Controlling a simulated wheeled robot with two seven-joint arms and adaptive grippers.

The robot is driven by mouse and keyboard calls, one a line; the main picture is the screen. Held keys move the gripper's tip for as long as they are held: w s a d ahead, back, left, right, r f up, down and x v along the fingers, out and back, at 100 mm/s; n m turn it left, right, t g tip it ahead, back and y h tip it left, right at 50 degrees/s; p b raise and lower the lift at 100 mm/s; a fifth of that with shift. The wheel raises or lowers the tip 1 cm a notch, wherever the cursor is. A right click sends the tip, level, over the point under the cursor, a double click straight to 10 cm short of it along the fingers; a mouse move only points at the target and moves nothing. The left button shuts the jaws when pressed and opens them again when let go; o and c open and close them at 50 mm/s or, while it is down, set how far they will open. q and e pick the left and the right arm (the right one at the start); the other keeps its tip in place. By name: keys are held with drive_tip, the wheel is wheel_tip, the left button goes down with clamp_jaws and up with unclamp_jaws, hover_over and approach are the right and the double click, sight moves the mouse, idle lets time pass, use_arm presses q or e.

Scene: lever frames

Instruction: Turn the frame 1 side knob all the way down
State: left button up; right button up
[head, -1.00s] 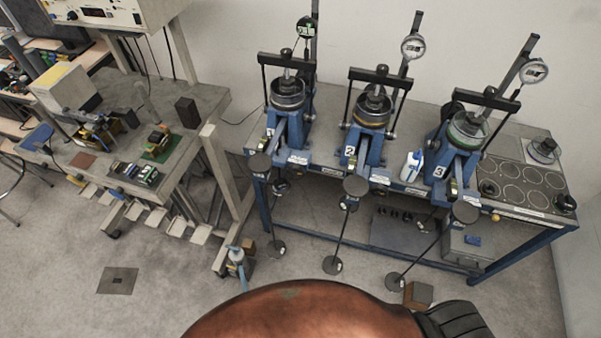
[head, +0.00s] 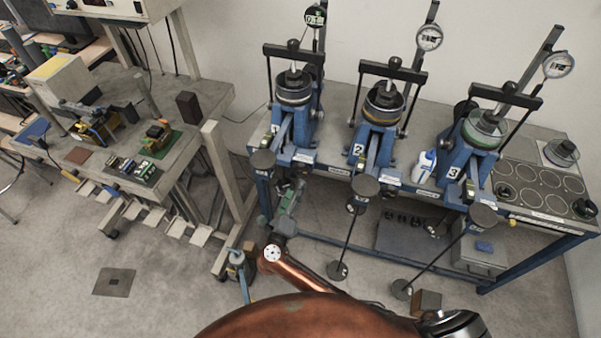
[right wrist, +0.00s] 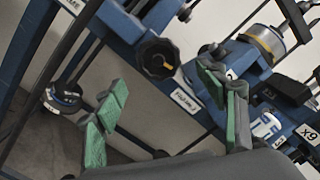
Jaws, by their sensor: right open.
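Frame 1 (head: 290,125) is the leftmost of three blue lever frames on the bench; frames 2 (head: 377,130) and 3 (head: 473,155) stand to its right. In the right wrist view a round black side knob (right wrist: 158,57) with a pale mark sits on the bench's blue front edge. My right gripper (head: 288,194) is below and in front of frame 1 at the bench edge and covers the knob area in the head view. Its green-padded fingers (right wrist: 168,90) are open and empty, spread to either side of the knob's line, with the knob beyond them. My left gripper is not in view.
Lever-end discs (head: 262,160) and hanging rods with weights (head: 338,270) stand in front of the bench, close to my right gripper. A white bottle (head: 425,165) stands between frames 2 and 3. A grey side table (head: 190,150) is at the left.

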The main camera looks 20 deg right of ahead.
sight(300, 173)
drive_tip(key=shift+m+g, duration=0.3)
drive_tip(key=shift+m, duration=0.3)
drive_tip(key=b+x, duration=0.3)
drive_tip(key=x, duration=0.6)
drive_tip(key=shift+w+a+r, duration=0.1)
drive_tip(key=shift+w+a, duration=0.05)
drive_tip(key=shift+a, duration=0.1)
drive_tip(key=shift+r, duration=0.1)
drive_tip(key=c, duration=0.4)
drive_tip(key=shift+a, duration=0.1)
drive_tip(key=c, duration=1.2)
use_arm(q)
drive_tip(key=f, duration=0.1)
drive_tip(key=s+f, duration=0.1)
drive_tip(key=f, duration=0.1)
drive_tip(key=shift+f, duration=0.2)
use_arm(e)
drive_tip(key=shift+o, duration=0.2)
